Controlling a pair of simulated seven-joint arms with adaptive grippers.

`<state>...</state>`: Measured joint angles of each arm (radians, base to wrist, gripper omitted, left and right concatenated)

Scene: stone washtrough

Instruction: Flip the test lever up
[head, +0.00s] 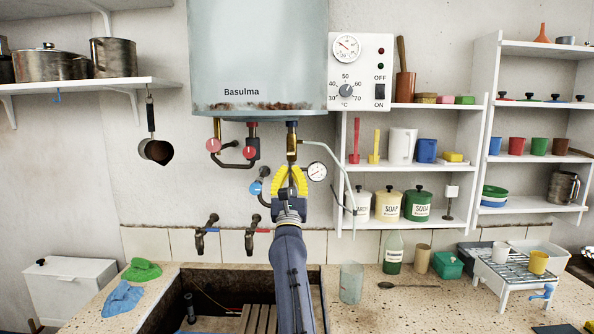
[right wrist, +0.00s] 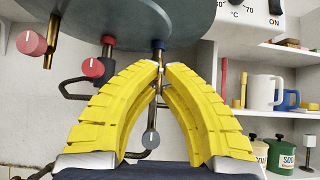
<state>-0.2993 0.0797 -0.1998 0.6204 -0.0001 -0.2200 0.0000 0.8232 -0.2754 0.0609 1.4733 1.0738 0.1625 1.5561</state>
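The boiler (head: 258,60) hangs on the wall, marked "Basulma", with rust along its lower edge. A brass safety valve (head: 292,142) hangs on a pipe under its right part. The test lever is not clearly made out; a small metal piece (right wrist: 161,72) shows at the fingertips in the right wrist view. My right gripper (head: 290,169) points up just below the brass valve, and it also shows in the right wrist view (right wrist: 162,66). Its yellow fingers are drawn together at the tips; I cannot tell whether they touch the lever. My left gripper is not in view.
Two red-knobbed valves (head: 213,145) and a blue-knobbed valve (head: 256,187) sit left of the gripper. A pressure gauge (head: 317,171) and a pale drain pipe (head: 337,160) are close on its right. A control box (head: 360,72) and loaded shelves (head: 410,167) stand further right.

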